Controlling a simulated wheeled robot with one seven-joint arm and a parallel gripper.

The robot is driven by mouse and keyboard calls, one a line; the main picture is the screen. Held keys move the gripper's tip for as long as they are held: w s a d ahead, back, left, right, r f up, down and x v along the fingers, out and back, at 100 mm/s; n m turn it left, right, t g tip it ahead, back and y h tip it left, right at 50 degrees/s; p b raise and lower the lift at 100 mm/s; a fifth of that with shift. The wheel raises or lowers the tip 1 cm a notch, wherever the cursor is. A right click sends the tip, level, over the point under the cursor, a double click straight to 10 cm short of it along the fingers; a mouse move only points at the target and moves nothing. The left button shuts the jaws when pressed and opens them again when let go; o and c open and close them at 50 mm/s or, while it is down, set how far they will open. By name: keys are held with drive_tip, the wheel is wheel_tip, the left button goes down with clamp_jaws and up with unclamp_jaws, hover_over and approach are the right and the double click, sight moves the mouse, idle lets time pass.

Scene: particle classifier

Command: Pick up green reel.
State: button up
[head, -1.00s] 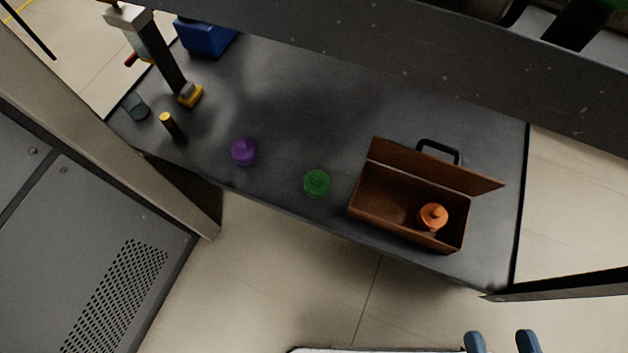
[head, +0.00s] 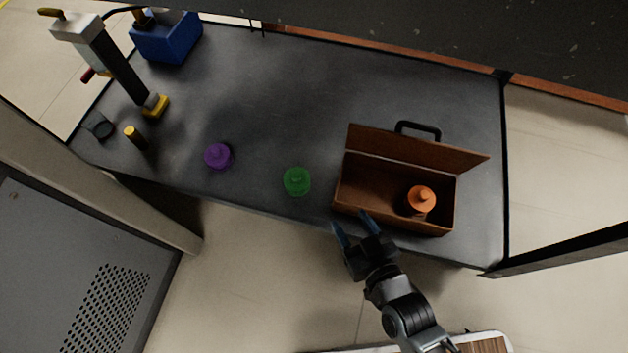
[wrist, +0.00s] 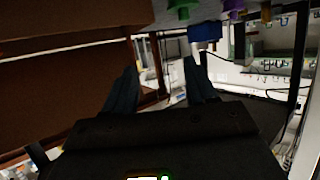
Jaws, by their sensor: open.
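The green reel (head: 297,181) stands on the dark table (head: 270,100) near its front edge, left of the brown box. My gripper (head: 350,223) is open and empty at the table's front edge, below and to the right of the green reel and apart from it. In the wrist view my two fingers (wrist: 163,85) are spread with nothing between them. A green thing, likely the reel (wrist: 180,7), shows at the top of that view, partly cut off.
An open brown box (head: 385,213) holding an orange reel (head: 420,200) stands close beside my gripper. A purple reel (head: 218,156) lies left of the green one. A yellow-topped cylinder (head: 135,137), a tool stand (head: 120,75) and a blue bin (head: 170,40) are farther left.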

drive_tip(key=n+y+b, duration=0.1)
approach(298, 177)
drive_tip(key=w, duration=0.2)
drive_tip(key=shift+n+g, duration=0.3)
drive_tip(key=shift+g, duration=0.2)
drive_tip(key=shift+a+b+x, duration=0.15)
drive_tip(key=shift+b+x, duration=0.4)
drive_tip(key=shift+x, duration=1.35)
drive_tip(key=shift+a+b+x, duration=0.1)
drive_tip(key=shift+b+x, duration=0.4)
drive_tip(key=shift+x, duration=1.4)
drive_tip(key=shift+s, duration=0.1)
drive_tip(key=shift+y, duration=0.3)
clamp_jaws()
